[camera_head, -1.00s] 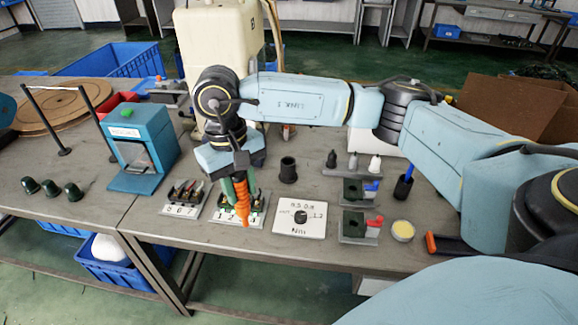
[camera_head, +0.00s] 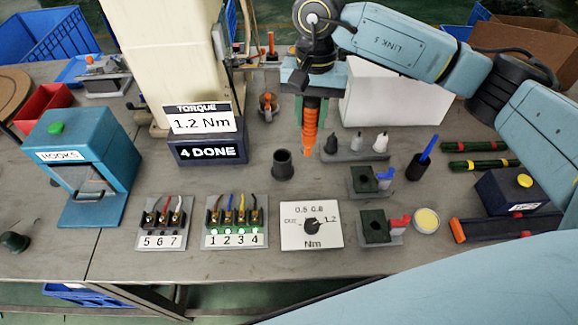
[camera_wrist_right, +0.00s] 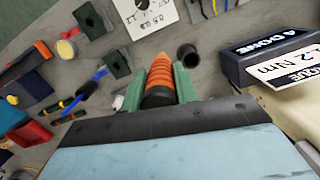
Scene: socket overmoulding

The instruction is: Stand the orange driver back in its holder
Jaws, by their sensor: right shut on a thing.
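The orange driver (camera_head: 310,124) is ribbed and points tip down. My right gripper (camera_head: 311,108) is shut on it and holds it above the table. In the right wrist view the driver (camera_wrist_right: 160,75) sits between the green fingers of the gripper (camera_wrist_right: 158,92). A dark round cup (camera_head: 283,164), which looks like the holder, stands on the table below and left of the driver. It also shows in the right wrist view (camera_wrist_right: 188,56), right of the driver tip, apart from it. My left gripper is not in view.
A torque display (camera_head: 205,133) reads 1.2 Nm and 4 DONE. Terminal blocks (camera_head: 237,221) and a torque dial plate (camera_head: 312,225) lie in front. A rack of small bottles (camera_head: 355,150) stands right of the cup. A blue pen stands in another cup (camera_head: 416,167).

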